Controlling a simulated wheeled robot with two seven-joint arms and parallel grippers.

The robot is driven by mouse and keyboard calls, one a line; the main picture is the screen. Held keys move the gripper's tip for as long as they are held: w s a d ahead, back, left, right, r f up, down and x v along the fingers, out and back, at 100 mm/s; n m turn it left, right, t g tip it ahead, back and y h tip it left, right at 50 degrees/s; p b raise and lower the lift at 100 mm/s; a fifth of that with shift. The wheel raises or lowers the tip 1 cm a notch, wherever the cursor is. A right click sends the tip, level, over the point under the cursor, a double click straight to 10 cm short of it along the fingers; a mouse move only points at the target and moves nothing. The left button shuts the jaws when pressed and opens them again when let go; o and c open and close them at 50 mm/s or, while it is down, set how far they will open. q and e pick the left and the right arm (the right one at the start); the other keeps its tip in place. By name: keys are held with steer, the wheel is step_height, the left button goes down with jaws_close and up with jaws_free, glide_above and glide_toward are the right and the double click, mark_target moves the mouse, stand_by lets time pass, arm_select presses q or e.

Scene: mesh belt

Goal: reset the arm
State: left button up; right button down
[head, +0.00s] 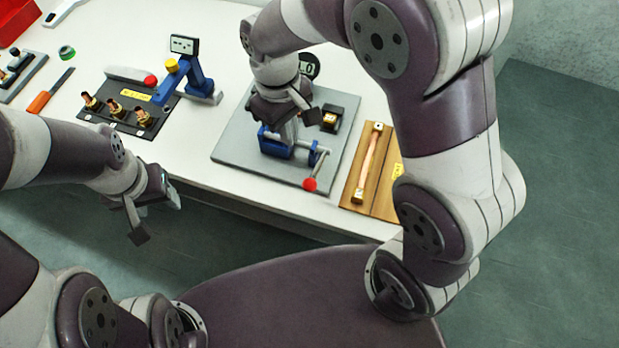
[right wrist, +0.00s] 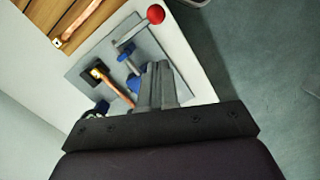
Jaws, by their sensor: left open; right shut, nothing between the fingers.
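My right gripper (head: 298,118) hangs over the grey plate with the blue clamp fixture (head: 275,146) and hides part of it. In the right wrist view its fingers (right wrist: 157,82) are together with nothing between them. Whether they touch the fixture, I cannot tell. My left gripper (head: 155,212) is open and empty, in front of the table's front edge and apart from everything on the table.
The grey plate (head: 232,150) bears a red-knobbed lever (head: 310,184) and a black block (head: 335,117). To its right is a wooden board with a copper strip (head: 369,165). To its left are a dark board with brass fittings (head: 117,110) and a blue stand (head: 190,75).

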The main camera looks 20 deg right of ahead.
stand_by(0.8)
steer(key=s+d+f+m+t+b, duration=0.2)
steer(key=s+d+f+m+b, duration=0.2)
steer(key=d, duration=0.6)
step_height(320, 180, down, 3)
steer(key=shift+s+d+r+m+y, duration=0.1)
steer(key=shift+s+d+m+y, duration=0.25)
steer(key=shift+s+m, duration=0.8)
steer(key=shift+s+d, duration=0.1)
